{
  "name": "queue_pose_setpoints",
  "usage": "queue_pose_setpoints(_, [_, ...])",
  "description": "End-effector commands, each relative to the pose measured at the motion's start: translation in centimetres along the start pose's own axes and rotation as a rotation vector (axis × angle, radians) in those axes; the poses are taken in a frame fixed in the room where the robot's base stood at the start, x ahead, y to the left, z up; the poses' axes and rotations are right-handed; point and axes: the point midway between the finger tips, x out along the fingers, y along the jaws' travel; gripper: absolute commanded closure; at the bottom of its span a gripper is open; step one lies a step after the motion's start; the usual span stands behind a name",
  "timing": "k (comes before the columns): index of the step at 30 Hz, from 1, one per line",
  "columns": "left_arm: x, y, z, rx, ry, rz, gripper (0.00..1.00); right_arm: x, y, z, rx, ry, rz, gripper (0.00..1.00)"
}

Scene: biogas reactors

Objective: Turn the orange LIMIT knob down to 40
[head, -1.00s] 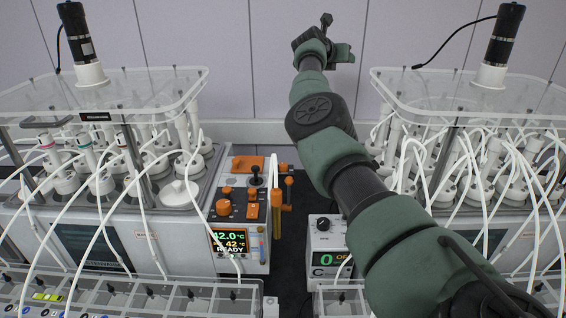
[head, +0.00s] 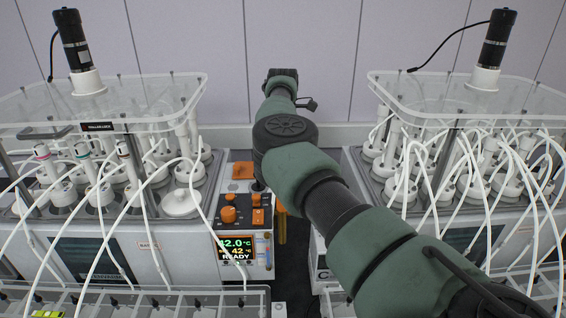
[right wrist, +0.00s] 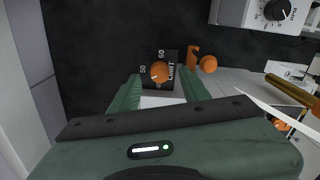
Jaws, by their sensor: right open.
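The orange LIMIT knob (right wrist: 160,72) sits on a dark plate marked 50 and 60 in the right wrist view. My right gripper (right wrist: 162,82) is open, with its green fingers on either side of the knob in that view; I cannot tell whether they touch it or how far off it is. In the head view, my right arm reaches over the control panel (head: 219,182) and its fingers cannot be made out. Several orange controls show there, and which one is LIMIT is not readable. The panel's display (head: 235,247) reads 42.0 °C, 42 and READY. My left gripper is not in view.
Another orange control (right wrist: 208,64) lies right of the knob in the wrist view. Reactor blocks with white tubes (head: 185,172) flank the panel.

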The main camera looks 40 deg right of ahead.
Motion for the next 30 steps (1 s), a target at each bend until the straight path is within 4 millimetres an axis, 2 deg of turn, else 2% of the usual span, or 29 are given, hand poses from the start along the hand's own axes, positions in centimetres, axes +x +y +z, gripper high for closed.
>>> queue_pose_setpoints(6, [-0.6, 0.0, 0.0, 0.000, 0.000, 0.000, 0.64, 1.4, 0.0, 0.0, -0.001, 0.000, 0.000, 0.53])
queue_pose_setpoints(13, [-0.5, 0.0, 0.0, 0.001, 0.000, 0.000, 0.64, 1.5, 0.0, 0.1, -0.001, -0.001, 0.001, 0.53])
queue_pose_setpoints(18, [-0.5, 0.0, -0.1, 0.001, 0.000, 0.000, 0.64, 1.5, 0.0, 0.1, -0.001, -0.001, 0.001, 1.00])
queue_pose_setpoints(30, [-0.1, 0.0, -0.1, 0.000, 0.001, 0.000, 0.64, 1.6, 0.0, 0.1, -0.051, -0.001, 0.002, 1.00])
